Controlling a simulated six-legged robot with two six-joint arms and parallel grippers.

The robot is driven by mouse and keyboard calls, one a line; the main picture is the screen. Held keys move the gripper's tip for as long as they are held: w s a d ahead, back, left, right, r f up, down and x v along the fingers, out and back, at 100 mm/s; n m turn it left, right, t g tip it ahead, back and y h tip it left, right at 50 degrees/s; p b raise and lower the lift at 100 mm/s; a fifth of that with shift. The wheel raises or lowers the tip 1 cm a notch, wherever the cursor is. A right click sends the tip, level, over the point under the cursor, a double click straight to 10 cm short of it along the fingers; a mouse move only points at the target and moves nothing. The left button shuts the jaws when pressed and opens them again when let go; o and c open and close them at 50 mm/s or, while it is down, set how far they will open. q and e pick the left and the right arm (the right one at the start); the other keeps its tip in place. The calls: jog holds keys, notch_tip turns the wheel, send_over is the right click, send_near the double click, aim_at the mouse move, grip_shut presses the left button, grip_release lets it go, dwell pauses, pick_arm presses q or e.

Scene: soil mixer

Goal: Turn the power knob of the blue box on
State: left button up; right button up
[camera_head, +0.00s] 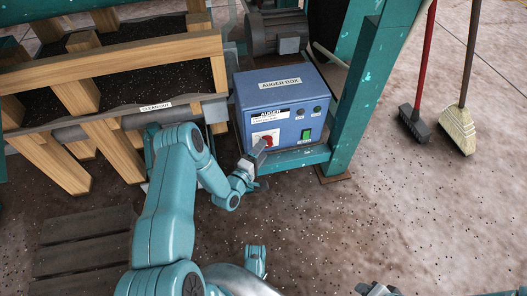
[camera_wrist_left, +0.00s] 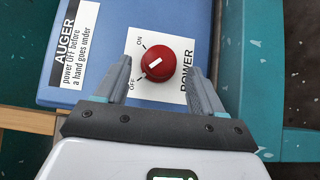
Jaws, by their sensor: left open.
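The blue auger box (camera_head: 280,98) stands on the teal frame's lower ledge. Its red power knob (camera_head: 267,141) is low on the front, partly hidden by my left gripper (camera_head: 257,152). In the left wrist view the knob (camera_wrist_left: 157,66) sits on a white plate marked ON at upper left and OFF at lower left. The knob's white mark slants, its lower end toward OFF. My left gripper (camera_wrist_left: 160,72) is open, with one finger on each side of the knob; contact cannot be told. Part of my right gripper (camera_head: 377,289) shows at the bottom edge, jaws unclear.
A green switch (camera_head: 306,134) and small indicators are right of the knob. A teal post (camera_head: 365,85) rises right of the box. A wooden-framed soil bin (camera_head: 110,60) is at left. Brooms stand at right; the speckled floor (camera_head: 400,225) in front is clear.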

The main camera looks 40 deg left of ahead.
pick_arm(q)
jog(key=shift+w+a, duration=0.15)
jog(key=shift+w, duration=1)
jog(key=shift+c, duration=0.3)
jog(key=c, duration=0.9)
jog(key=shift+r, duration=0.1)
